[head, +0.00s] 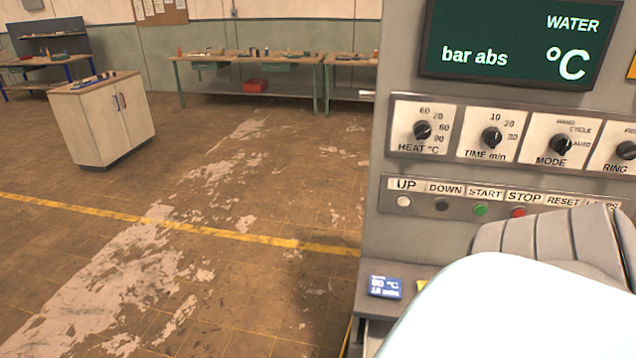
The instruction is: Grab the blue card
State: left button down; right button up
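The blue card (385,287) is small, with white print reading about 80 °C and a second line too small to read surely. It lies at the left end of a grey ledge (369,304) under the control panel. A yellow card (422,286) shows partly just to its right. A large white rounded form and a grey ribbed part, which look like my own arm, fill the lower right and hide the rest of the ledge. Neither of my grippers shows in the head view.
The control panel (480,193) with knobs, buttons and a green display (520,45) rises behind the ledge. Open floor (200,270) with a yellow line lies to the left. A cabinet (100,120) and workbenches (250,60) stand farther back.

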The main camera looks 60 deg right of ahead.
aim_at(384, 286)
jog(key=i+z, duration=0.3)
jog(key=z, duration=0.15)
jog(key=i+j+z, duration=0.25)
jog(key=z, duration=0.15)
jog(key=i+j+z, duration=0.25)
jog(key=z, duration=0.2)
